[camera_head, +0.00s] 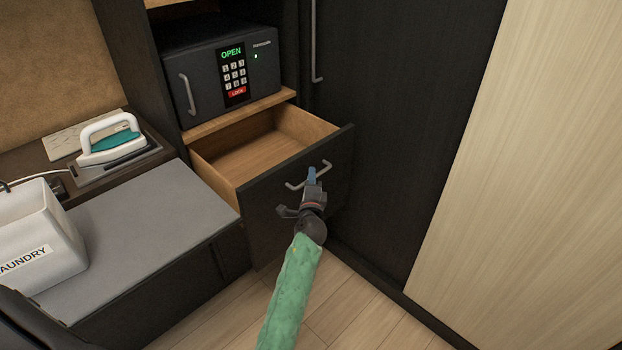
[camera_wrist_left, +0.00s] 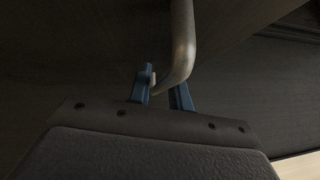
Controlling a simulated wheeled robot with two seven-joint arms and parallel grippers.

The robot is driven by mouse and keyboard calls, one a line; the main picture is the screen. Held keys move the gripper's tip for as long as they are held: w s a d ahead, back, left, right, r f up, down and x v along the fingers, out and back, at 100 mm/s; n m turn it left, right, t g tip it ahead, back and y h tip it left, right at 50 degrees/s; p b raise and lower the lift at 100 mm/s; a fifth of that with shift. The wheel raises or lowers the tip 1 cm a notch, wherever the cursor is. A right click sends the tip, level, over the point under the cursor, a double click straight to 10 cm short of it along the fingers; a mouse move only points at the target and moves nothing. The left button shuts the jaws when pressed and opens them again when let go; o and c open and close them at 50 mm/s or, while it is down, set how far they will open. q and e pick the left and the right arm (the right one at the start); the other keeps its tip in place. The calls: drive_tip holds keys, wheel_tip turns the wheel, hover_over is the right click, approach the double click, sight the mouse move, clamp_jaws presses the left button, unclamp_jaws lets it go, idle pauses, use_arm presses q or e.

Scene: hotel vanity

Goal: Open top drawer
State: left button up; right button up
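The top drawer (camera_head: 250,160) is a dark-fronted drawer with a light wood inside, below the safe. It stands pulled well out, and its inside looks empty. Its metal bar handle (camera_head: 325,168) is on the dark front. My left gripper (camera_head: 312,176) is at this handle, with the green-sleeved arm reaching up from below. In the left wrist view, the blue fingers (camera_wrist_left: 163,92) stand on either side of the bent handle bar (camera_wrist_left: 183,45), shut on it. The fingers' contact is partly hidden. My right gripper is out of view.
A dark safe (camera_head: 222,70) reading OPEN sits on the shelf above the drawer. An iron (camera_head: 112,140) and a white laundry bin (camera_head: 40,235) are at left by a grey-topped bench (camera_head: 145,225). A dark cabinet door (camera_head: 400,100) is at right. Floor is clear below.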

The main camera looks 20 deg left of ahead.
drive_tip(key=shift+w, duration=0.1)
